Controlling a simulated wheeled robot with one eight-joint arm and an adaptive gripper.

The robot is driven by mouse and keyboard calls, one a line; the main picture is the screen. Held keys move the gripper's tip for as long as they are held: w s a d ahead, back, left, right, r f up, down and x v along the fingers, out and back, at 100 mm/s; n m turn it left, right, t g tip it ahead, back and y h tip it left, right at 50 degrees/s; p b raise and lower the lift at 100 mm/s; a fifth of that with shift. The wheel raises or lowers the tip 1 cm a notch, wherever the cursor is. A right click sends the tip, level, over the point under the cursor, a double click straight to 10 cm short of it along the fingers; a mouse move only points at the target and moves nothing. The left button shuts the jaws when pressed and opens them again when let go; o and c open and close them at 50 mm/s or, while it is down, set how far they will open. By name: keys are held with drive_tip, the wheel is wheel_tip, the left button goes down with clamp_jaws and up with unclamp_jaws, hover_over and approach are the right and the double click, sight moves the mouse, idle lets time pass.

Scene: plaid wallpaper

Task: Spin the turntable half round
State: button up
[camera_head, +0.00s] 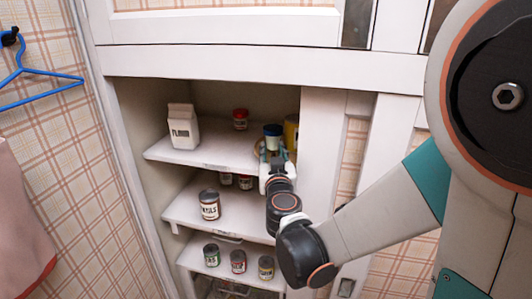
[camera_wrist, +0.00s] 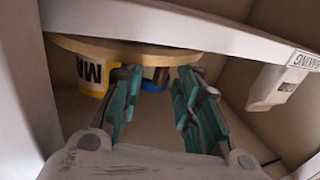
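The turntable (camera_wrist: 140,52) is a round wooden disc on the upper shelf, at its right end; the wrist view appears upside down, with the disc above its load. A yellow jar with black letters (camera_wrist: 90,72) and a blue thing (camera_wrist: 153,86) stand on it. In the head view a dark-blue-topped jar (camera_head: 273,131) and the yellow jar (camera_head: 291,133) show there. A small brown upright piece (camera_wrist: 161,76) shows near the rim between my fingers. My gripper (camera_wrist: 160,82) is open at the disc's near edge; contact cannot be told. It partly hides the disc in the head view (camera_head: 268,163).
A white flour carton (camera_head: 184,128) and a red-lidded jar (camera_head: 240,119) stand left on the same shelf. Lower shelves hold several cans, one labelled (camera_head: 209,205). The cabinet's right frame (camera_head: 318,140) is close to my gripper. The shelf's middle front is clear.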

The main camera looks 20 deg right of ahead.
drive_tip(key=v, duration=1.2)
